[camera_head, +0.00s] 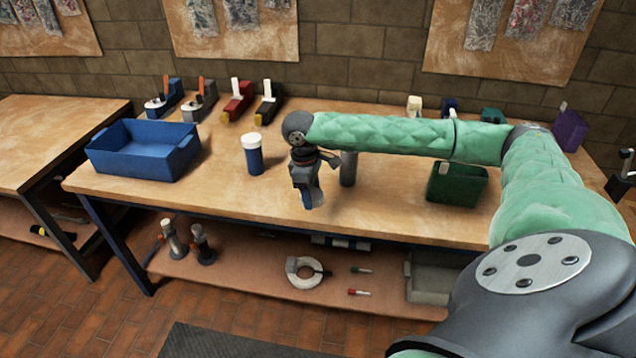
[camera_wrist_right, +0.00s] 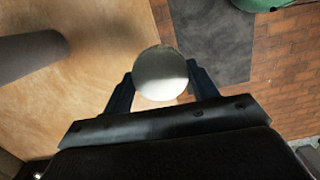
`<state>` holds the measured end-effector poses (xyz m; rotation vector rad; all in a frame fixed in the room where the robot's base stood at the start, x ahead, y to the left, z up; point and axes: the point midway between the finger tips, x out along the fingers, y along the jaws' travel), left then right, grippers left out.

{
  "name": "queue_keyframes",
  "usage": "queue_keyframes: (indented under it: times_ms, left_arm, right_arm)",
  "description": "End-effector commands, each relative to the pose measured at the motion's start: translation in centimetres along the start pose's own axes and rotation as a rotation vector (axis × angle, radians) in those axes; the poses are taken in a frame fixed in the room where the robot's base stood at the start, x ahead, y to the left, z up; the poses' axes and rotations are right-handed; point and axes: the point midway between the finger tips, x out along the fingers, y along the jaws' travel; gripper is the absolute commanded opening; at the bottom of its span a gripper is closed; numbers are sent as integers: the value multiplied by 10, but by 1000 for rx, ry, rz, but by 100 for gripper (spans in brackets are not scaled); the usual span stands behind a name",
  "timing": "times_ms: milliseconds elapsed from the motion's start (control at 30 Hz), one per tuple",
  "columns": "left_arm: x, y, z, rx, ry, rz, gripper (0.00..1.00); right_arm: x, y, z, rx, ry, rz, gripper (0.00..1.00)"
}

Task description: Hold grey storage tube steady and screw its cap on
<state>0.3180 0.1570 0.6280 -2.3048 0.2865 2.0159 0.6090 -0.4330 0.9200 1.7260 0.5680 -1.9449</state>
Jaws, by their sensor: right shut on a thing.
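The grey storage tube (camera_head: 348,169) stands upright on the bench, partly hidden behind my right gripper and forearm. It also shows as a dark grey cylinder at the left edge of the right wrist view (camera_wrist_right: 28,58). My right gripper (camera_head: 311,200) is in front of the tube, to its left, above the bench's front part and apart from it. It is shut on a round, pale disc-like cap (camera_wrist_right: 161,73), seen face-on between the fingers in the right wrist view. The head view hardly shows the cap. My left gripper is in neither view.
A blue tube with a white lid (camera_head: 252,156) stands left of my right gripper. A blue bin (camera_head: 145,155) is at the bench's left, a green bin (camera_head: 457,186) at the right. Several tools (camera_head: 237,100) line the back. The bench (camera_head: 210,200) is clear at front left.

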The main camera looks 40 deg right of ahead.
Motion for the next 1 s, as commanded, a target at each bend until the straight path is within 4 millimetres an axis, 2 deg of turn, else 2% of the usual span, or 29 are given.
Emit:
queue_keyframes:
  times_ms: [33,300,600,800,1000]
  left_arm:
    - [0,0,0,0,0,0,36]
    - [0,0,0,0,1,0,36]
    - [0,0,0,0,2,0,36]
    - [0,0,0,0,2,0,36]
    - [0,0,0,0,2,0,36]
  right_arm:
    - [14,-11,-10,23,-2,-9,37]
    - [89,-74,-66,249,-3,-31,37]
    - [162,-159,-115,504,-1,-65,37]
    - [186,-193,-131,610,-1,-79,37]
    - [192,-203,-134,639,-1,-83,37]
